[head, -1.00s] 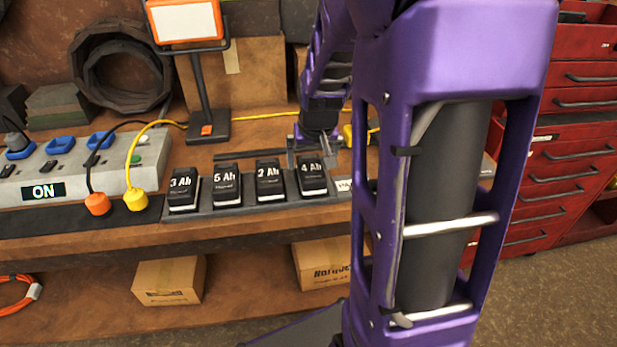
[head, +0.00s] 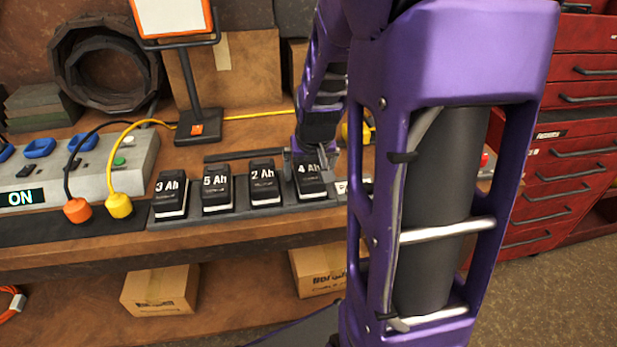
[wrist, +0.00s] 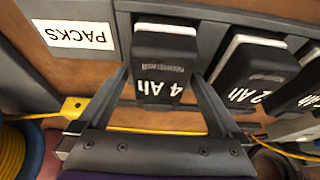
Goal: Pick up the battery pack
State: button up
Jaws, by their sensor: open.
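Several black battery packs stand in a row in a dark rack (head: 238,211) on the workbench. From left to right in the head view they read 3 Ah (head: 171,193), 5 Ah (head: 217,188), 2 Ah (head: 264,184) and 4 Ah (head: 310,180). My gripper (head: 308,161) is at the 4 Ah pack. In the wrist view, the open fingers of my gripper (wrist: 158,88) lie on either side of the 4 Ah pack (wrist: 162,68), with small gaps showing. The 2 Ah pack (wrist: 258,75) is close beside one finger.
A power strip (head: 95,180) with orange and yellow plugs is left of the rack. A sign on a stand (head: 190,85) is behind. A PACKS label (wrist: 75,38) is beside the 4 Ah pack. Red drawers (head: 565,150) stand at the right.

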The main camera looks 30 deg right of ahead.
jog(key=shift+f, duration=0.25)
jog(key=shift+c, duration=0.2)
grip_shut()
dwell(0.6)
